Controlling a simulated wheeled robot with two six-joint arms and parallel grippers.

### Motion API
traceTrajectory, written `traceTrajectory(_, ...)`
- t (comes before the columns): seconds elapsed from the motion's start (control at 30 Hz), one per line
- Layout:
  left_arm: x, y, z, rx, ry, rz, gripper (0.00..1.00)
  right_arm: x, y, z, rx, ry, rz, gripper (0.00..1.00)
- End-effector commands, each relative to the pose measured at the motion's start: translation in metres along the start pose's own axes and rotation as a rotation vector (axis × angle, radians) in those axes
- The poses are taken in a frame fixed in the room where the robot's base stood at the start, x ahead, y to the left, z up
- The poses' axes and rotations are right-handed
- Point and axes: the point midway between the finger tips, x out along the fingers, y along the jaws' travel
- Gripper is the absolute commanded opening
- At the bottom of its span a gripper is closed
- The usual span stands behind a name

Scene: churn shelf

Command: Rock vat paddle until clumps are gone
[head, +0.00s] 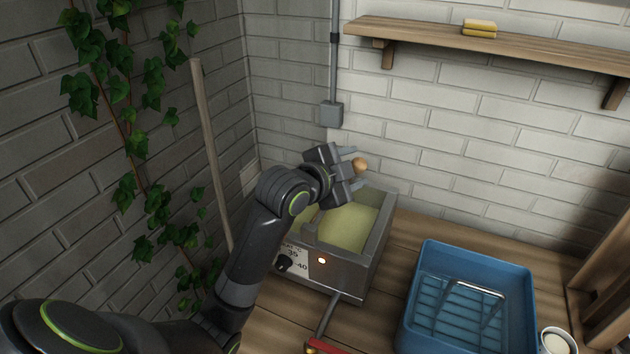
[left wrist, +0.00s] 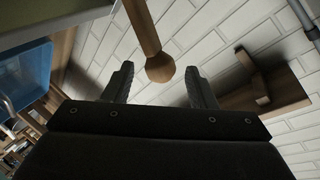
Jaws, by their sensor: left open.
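The vat (head: 372,268) is a grey metal box on the wooden counter, with pale yellow contents (head: 348,227). Its front has a dial and a lit orange lamp. The paddle's round wooden knob (head: 360,164) shows above the vat, and its handle also shows in the left wrist view (left wrist: 144,28). My left gripper (head: 352,172) is open above the vat, with the knob near its fingertips and, in the wrist view, between the two fingers without visible contact. My arm and gripper hide part of the vat and paddle. I cannot make out clumps. My right gripper is not in view.
A blue crate (head: 421,290) with a wire rack inside stands right of the vat. A white cup (head: 556,341) is at the lower right. A wall shelf (head: 560,52) holds yellow blocks (head: 479,28). A wooden pole (head: 211,150) leans left near ivy.

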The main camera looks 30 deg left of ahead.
Motion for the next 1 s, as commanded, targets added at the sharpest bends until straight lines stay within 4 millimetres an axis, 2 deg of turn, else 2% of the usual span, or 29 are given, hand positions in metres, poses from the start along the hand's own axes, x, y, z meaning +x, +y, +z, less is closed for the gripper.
traceTrajectory(0.43,-0.089,0.001,0.001,0.008,-0.002,-0.001,0.51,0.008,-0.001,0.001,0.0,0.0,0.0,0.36)
traceTrajectory(0.57,-0.12,-0.003,-0.002,0.003,-0.004,0.005,0.51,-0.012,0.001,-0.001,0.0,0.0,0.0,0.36)
traceTrajectory(1.0,-0.132,-0.003,-0.003,-0.006,0.002,0.012,0.51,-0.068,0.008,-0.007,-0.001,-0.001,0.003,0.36)
